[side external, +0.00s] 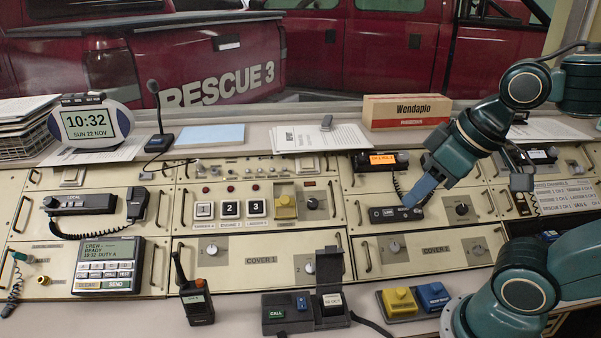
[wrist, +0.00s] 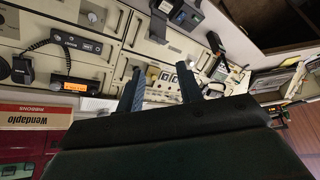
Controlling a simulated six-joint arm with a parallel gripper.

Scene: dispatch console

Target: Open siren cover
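A yellow cover (side external: 285,206) sits on the middle console panel, right of the numbered buttons. It looks shut; its label is too small to read, so I cannot be sure it is the siren cover. My gripper (side external: 422,192) is to the right of it, above the console near a small dark radio unit, well apart from the yellow cover. In the wrist view its two blue fingers (wrist: 159,70) stand apart with nothing between them. A small yellowish patch and pale buttons show beyond the gap there, too small to make out.
Numbered buttons (side external: 230,209) and a knob (side external: 312,203) flank the yellow cover. Below stand a call box with a raised black lid (side external: 330,277), a handheld radio (side external: 196,301), and yellow (side external: 399,302) and blue (side external: 433,296) blocks. A Wendaplo box (side external: 406,111) stands behind.

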